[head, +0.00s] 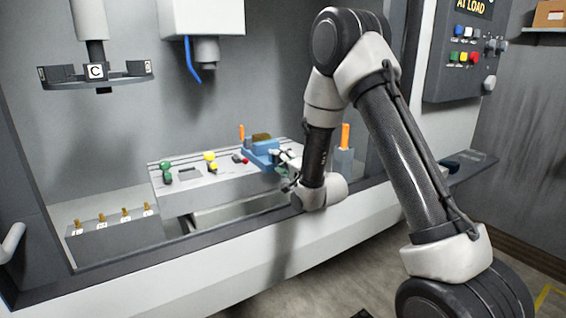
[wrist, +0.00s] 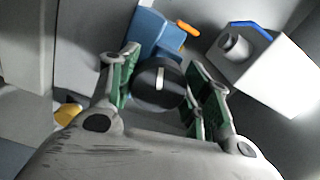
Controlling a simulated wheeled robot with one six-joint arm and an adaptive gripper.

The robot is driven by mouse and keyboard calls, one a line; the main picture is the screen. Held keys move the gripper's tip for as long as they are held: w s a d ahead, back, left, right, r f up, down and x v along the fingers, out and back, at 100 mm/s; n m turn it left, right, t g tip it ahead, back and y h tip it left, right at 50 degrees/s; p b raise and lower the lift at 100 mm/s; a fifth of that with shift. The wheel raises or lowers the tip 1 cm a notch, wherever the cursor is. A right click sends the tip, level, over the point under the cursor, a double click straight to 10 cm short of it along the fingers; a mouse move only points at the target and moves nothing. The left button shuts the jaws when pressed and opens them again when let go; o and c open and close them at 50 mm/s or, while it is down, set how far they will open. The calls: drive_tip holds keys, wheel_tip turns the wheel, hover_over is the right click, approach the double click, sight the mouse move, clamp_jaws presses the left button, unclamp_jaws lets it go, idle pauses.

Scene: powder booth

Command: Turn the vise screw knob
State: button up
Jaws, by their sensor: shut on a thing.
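The blue vise (head: 258,157) sits at the right end of the grey bench inside the booth; its blue body (wrist: 150,32) also shows in the wrist view. The dark round screw knob (wrist: 160,88), with a white line on its face, stands in front of the vise body. My gripper (wrist: 165,74) has its green-padded fingers on either side of the knob and is shut on it. In the head view my gripper (head: 284,163) is at the vise's right side, and I cannot make out the knob there.
Green, yellow and red-knobbed clamps stand on the bench (head: 225,178) left of the vise. An orange-handled tool (head: 345,138) stands in a holder to the right. The booth's front sill (head: 240,228) runs below my arm. A rack with several brass pegs (head: 115,240) is at left.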

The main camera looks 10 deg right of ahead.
drive_tip(key=shift+m, duration=0.7)
drive_tip(key=o, duration=1)
drive_tip(key=shift+o, duration=0.2)
drive_tip(key=shift+s+d, duration=0.1)
drive_tip(key=shift+s, duration=0.05)
drive_tip(key=v, duration=0.7)
drive_tip(key=shift+s, duration=0.1)
